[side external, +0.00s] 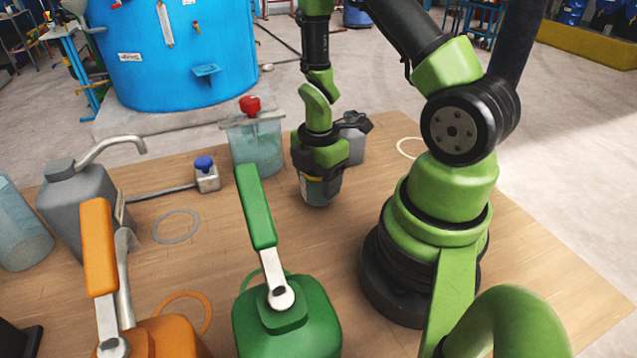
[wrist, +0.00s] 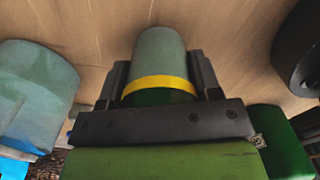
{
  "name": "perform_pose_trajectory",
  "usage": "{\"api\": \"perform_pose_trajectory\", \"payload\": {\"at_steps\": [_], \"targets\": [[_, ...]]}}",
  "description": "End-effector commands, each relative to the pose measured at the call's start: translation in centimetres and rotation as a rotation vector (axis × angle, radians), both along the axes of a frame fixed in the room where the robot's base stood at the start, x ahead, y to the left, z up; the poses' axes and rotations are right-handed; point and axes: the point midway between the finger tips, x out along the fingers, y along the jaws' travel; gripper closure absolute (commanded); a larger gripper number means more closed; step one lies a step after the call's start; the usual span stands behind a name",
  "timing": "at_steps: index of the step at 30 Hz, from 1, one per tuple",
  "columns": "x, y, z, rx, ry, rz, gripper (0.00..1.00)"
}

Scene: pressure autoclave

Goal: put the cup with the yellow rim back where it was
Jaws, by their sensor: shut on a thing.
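The cup with the yellow rim (side external: 318,191) is a grey-green, see-through cup. My gripper (side external: 320,168) points down and is shut on it near the middle of the table. In the wrist view the grey cup body (wrist: 160,52) sits between the two fingers of my gripper (wrist: 162,78), with its yellow band (wrist: 160,86) just in front of the palm. The cup looks upright in the side view. I cannot tell whether its bottom touches the table or hangs slightly above it.
A clear container with a red knob (side external: 256,150) and a grey container (side external: 354,143) stand close behind the cup. The green jug (side external: 285,320) is in front. Rings lie on the table: grey (side external: 160,240), orange (side external: 209,312), cream (side external: 399,150). A blue-capped bottle (side external: 207,180) stands left.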

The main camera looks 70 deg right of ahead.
Motion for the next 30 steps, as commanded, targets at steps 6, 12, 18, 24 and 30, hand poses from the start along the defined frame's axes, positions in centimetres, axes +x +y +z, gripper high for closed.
{"api": "perform_pose_trajectory", "payload": {"at_steps": [6, 12, 18, 24, 30], "targets": [[0.0, 0.1, -1.1, 0.010, -0.003, -0.001, 0.66], [0.0, 0.1, -1.2, 0.010, -0.005, -0.002, 0.66], [0.0, 0.2, -1.4, 0.010, -0.004, -0.002, 0.66], [0.0, 0.1, -1.5, 0.010, -0.004, -0.001, 0.17], [0.0, 0.1, -1.5, 0.010, -0.004, -0.001, 0.17]]}}
